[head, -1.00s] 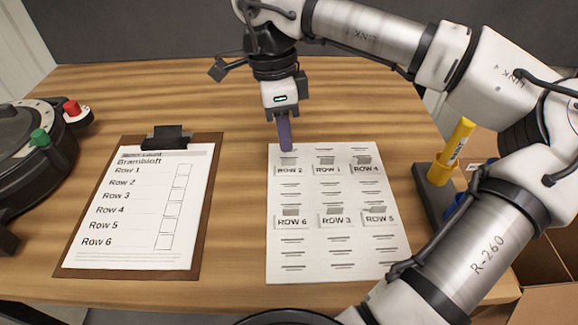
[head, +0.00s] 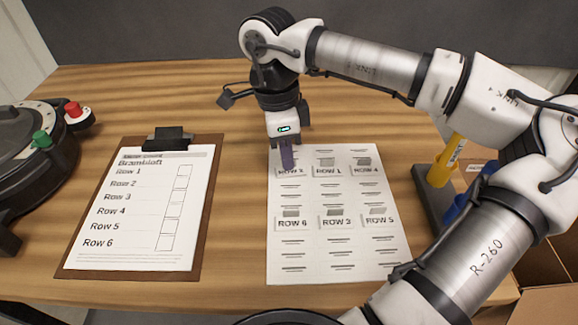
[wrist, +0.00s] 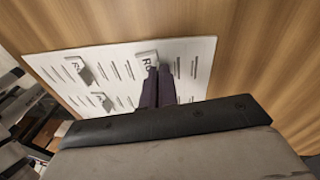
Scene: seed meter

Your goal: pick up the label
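Several white labels with row names and grey tabs sit on a white sheet (head: 340,268) on the table. The Row 2 label (head: 291,173) is at the sheet's upper left, partly hidden by my gripper (head: 287,165). The purple fingers point down at its tab. In the wrist view the fingertips (wrist: 158,72) are close together, right at a label (wrist: 143,58) whose lettering is partly hidden. I cannot tell whether they touch or hold its tab. The Row 1 label (head: 328,171) is just to the right.
A clipboard (head: 66,262) with a row list and empty boxes lies left of the sheet. A round black device (head: 35,165) with green and red knobs stands at far left. A yellow marker (head: 446,165) stands in a dark holder at right, near my arm.

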